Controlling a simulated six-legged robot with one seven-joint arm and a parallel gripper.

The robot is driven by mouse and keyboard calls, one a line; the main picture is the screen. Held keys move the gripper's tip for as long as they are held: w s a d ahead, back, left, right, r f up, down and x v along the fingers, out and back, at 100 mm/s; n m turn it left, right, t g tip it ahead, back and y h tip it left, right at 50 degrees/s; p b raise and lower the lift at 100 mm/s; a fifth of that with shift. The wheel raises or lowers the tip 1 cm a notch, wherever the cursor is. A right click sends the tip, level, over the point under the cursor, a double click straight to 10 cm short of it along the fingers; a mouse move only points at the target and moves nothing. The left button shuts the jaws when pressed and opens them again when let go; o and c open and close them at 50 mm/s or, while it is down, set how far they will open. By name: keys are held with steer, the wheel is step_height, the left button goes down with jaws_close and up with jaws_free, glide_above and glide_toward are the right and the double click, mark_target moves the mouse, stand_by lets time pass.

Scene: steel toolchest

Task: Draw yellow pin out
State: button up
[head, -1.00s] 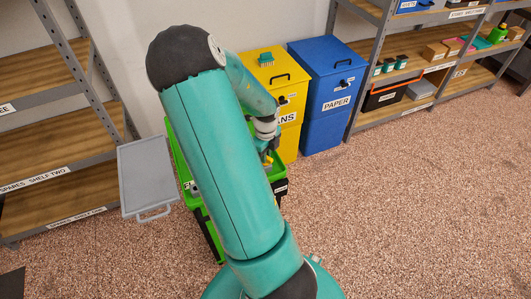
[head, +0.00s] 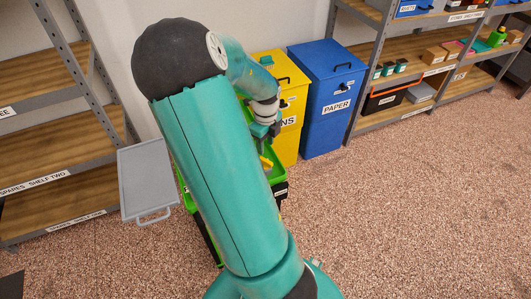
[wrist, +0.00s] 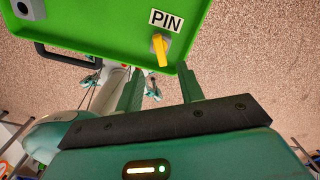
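The yellow pin (wrist: 160,50) sticks out of a grey square mount on a green panel, beside a white PIN label (wrist: 166,20). The panel (wrist: 110,25) is part of the green chest, which shows partly behind my arm in the head view (head: 281,172). A small yellow piece, which looks like the pin, shows there too (head: 266,162). My gripper (wrist: 160,68) is open and empty. In the wrist view its two fingers stand apart, with the pin between their lines at about the height of the fingertips. Any gap in depth is hard to judge.
A black handle (wrist: 60,55) and a grey block with a dark hole (wrist: 27,8) are on the same panel. A grey tray (head: 146,180) is left of the chest. Yellow (head: 286,140) and blue (head: 325,100) bins stand behind. The floor at right is clear.

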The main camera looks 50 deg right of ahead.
step_height(320, 180, up, 6)
steer(key=shift+f, duration=0.1)
stand_by(0.9)
steer(key=w+a+r+n+t+y, duration=0.15)
steer(key=a+r+n, duration=0.25)
steer(key=a+n, duration=0.5)
steer(key=w+a+r+n+t, duration=0.1)
steer(key=w+a+r+n, duration=0.3)
steer(key=a+n, duration=0.55)
steer(key=s+a+r+n+t, duration=0.1)
steer(key=s+a+r+n, duration=0.3)
steer(key=a+n, duration=0.4)
steer(key=s+a+r+n+t+h, duration=0.1)
steer(key=s+a+r+n, duration=0.3)
steer(key=a+n, duration=0.5)
steer(key=shift+a+r+n+t, duration=0.25)
steer(key=shift+r+n+t, duration=0.1)
steer(key=shift+r+t, duration=0.2)
steer(key=shift+d+h, duration=0.1)
steer(key=shift+h, duration=0.15)
